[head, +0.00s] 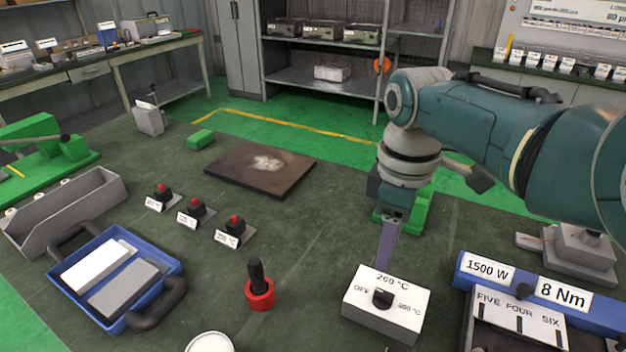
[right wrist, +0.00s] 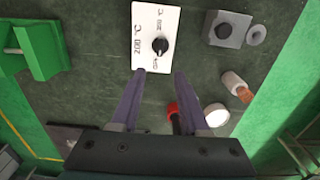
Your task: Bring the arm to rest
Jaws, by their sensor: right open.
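My right arm comes in from the right in the head view and bends down over the dark green bench. My right gripper (head: 386,262) points downward just behind the white control box (head: 388,304), seen from the head. In the right wrist view the gripper (right wrist: 160,73) is open, with two purple fingers apart and nothing between them. The white control box (right wrist: 155,38) with its black knob lies beyond the fingertips there. I cannot tell the height of the fingertips above the bench. My left gripper is out of view.
A blue tray (head: 75,302), a dark plate (head: 230,180), several red-button units and a black-handled tool in a red ring (head: 259,291) stand left of the arm. A blue labelled panel (head: 525,293) and grey fixture (head: 575,252) are at right. Bare bench lies mid-picture.

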